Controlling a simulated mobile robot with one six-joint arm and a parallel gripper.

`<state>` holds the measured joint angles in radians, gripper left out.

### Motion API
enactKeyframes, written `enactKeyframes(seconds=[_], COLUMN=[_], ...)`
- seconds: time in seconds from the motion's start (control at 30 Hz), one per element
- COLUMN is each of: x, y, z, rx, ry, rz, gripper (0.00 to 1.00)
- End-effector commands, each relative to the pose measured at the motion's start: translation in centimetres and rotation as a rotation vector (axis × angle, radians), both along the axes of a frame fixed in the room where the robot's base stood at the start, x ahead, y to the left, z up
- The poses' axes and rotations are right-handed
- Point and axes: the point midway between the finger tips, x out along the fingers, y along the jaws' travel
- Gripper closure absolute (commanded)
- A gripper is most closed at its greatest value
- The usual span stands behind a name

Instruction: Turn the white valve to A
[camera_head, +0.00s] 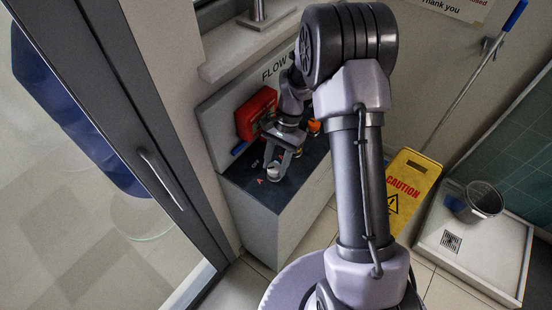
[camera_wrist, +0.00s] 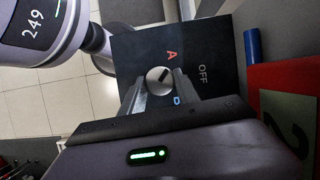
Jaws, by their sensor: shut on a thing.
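The white valve (camera_wrist: 158,76) is a small round knob on a dark panel (camera_wrist: 130,55). A dark mark on its face points up and to the right in the wrist view; I cannot tell exactly which label it meets. A red A (camera_wrist: 171,56) lies just above it, OFF (camera_wrist: 203,73) to its right, and a blue letter (camera_wrist: 177,101) below right. My gripper (camera_wrist: 157,84) has a finger on each side of the knob and is shut on it. In the head view my gripper (camera_head: 279,162) is at the panel top, beside the red A (camera_head: 260,181).
A red box (camera_head: 256,113) and a blue object (camera_head: 239,148) sit behind the panel. An orange object (camera_head: 314,126) is near my wrist. A glass door (camera_head: 150,175) stands left. A yellow caution sign (camera_head: 408,183) and a grey bucket (camera_head: 483,200) stand right.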

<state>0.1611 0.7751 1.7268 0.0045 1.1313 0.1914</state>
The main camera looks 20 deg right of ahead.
Motion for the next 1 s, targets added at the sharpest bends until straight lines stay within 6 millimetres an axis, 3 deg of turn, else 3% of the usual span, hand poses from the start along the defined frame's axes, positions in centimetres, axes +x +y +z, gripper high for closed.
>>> enactKeyframes(seconds=[0.4,0.97,1.0], x=[0.10,0.10,0.10], y=[0.10,0.12,0.12], z=[0.09,-0.02,-0.01], rx=[0.000,0.000,0.000], ry=[0.000,0.000,0.000], rz=[0.186,0.217,0.217], gripper=[1.00,1.00,0.60])
